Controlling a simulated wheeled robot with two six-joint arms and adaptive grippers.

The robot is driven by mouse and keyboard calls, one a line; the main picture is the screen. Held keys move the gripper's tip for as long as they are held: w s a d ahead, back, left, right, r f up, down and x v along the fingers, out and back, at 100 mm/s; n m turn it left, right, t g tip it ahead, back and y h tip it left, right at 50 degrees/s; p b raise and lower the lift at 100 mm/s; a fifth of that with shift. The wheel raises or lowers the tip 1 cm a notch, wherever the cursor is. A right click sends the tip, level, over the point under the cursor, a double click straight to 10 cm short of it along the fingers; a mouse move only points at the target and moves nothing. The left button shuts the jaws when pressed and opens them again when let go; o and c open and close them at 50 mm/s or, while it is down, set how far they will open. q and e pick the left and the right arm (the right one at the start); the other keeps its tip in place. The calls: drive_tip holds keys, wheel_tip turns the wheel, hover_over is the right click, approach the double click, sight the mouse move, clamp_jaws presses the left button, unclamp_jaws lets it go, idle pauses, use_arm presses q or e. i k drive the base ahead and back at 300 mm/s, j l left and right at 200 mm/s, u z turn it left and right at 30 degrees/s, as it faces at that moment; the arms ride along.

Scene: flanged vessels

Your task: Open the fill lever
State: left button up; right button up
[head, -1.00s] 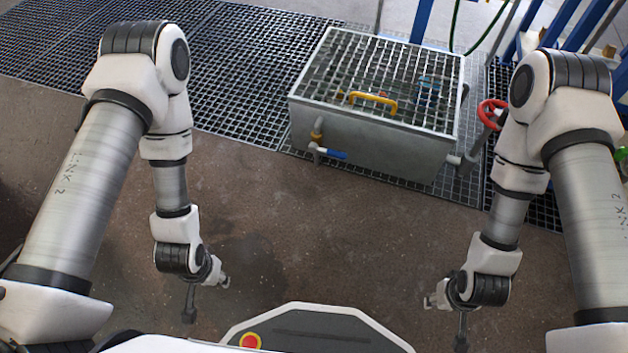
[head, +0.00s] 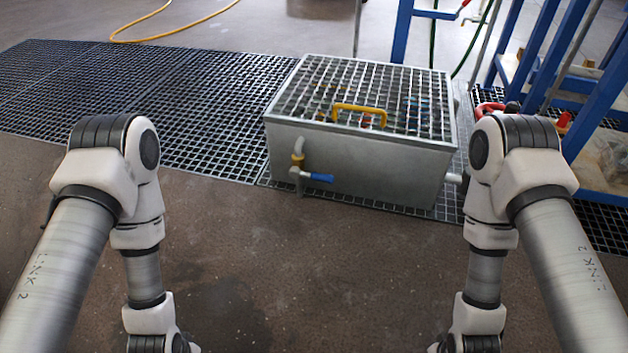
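A lever with a blue handle (head: 318,178) sits on a small valve at the lower left of the front face of a grey metal box. The handle points to the right, roughly level. A brass-coloured fitting (head: 297,160) and a grey elbow pipe (head: 299,146) join the valve to the box. Both my arms hang down at the left and right, well short of the box. Both grippers are cut off by the bottom edge of the head view, so their fingers do not show.
The grey box (head: 350,165) has a grating lid with a yellow handle (head: 359,109). A red wheel (head: 489,108) is partly hidden behind my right arm. Floor grating (head: 130,95) lies left. Blue frames (head: 548,70) stand right. The brown floor before the box is clear.

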sight(296, 173)
drive_tip(key=i+l+u, duration=0.15)
drive_tip(key=i+u, duration=0.15)
drive_tip(key=i+l+u, duration=0.35)
drive_tip(key=i, duration=0.15)
